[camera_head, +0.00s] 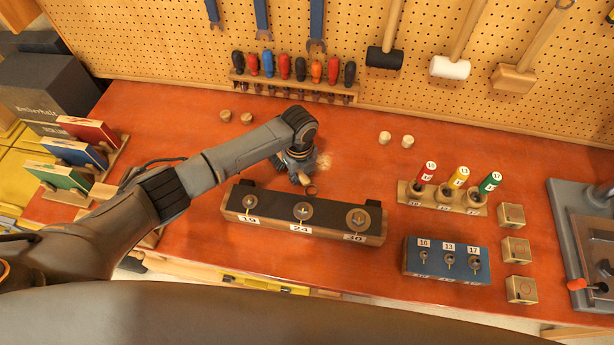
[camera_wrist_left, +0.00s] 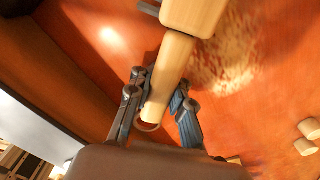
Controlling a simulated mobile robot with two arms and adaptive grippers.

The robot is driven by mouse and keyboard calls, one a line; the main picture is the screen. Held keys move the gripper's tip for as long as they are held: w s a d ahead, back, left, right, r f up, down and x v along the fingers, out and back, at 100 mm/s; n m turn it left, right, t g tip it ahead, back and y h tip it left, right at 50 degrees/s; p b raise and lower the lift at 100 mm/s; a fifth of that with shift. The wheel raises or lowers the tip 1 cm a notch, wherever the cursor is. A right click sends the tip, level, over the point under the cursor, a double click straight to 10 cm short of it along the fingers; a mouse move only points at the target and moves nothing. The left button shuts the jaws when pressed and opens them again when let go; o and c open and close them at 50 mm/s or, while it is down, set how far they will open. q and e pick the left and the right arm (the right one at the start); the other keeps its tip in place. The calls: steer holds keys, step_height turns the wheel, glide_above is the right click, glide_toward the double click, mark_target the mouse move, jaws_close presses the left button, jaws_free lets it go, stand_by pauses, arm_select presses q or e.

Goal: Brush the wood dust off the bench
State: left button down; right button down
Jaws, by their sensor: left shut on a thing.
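The brush (camera_wrist_left: 172,68) has a pale wooden handle with a ring at its end and a wider wooden block at the top of the left wrist view. My left gripper (camera_head: 300,168) is shut on its handle, low over the orange-red bench (camera_head: 190,105). Bristle contact cannot be seen. My right gripper is not in view.
A dark-topped block (camera_head: 270,200) with several labelled pegs stands in front of my gripper. Two pale wooden cylinders (camera_head: 397,138) stand to the right. A rack of coloured tubes (camera_head: 445,200) and a blue block (camera_head: 445,258) stand farther right. A screwdriver rack (camera_head: 295,88) is behind.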

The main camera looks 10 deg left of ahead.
arm_select(q)
steer(key=shift+s+a+f, duration=0.1)
steer(key=shift+a+f, duration=0.1)
steer(key=shift+a, duration=0.05)
steer(key=shift+r, duration=0.45)
steer(key=shift+d+r, duration=0.1)
steer(key=shift+r, duration=2.55)
steer(key=shift+r, duration=0.1)
steer(key=shift+r, duration=1.45)
steer(key=shift+f, duration=0.1)
steer(key=shift+s+d+f+b, duration=0.15)
steer(key=shift+f+b, duration=0.4)
steer(key=shift+f, duration=0.7)
steer(key=shift+s+d+f+b, duration=0.15)
steer(key=shift+f+b, duration=0.4)
steer(key=shift+f, duration=0.75)
steer(key=shift+s+f+b, duration=0.2)
steer(key=shift+f+b, duration=0.35)
steer(key=shift+f, duration=0.7)
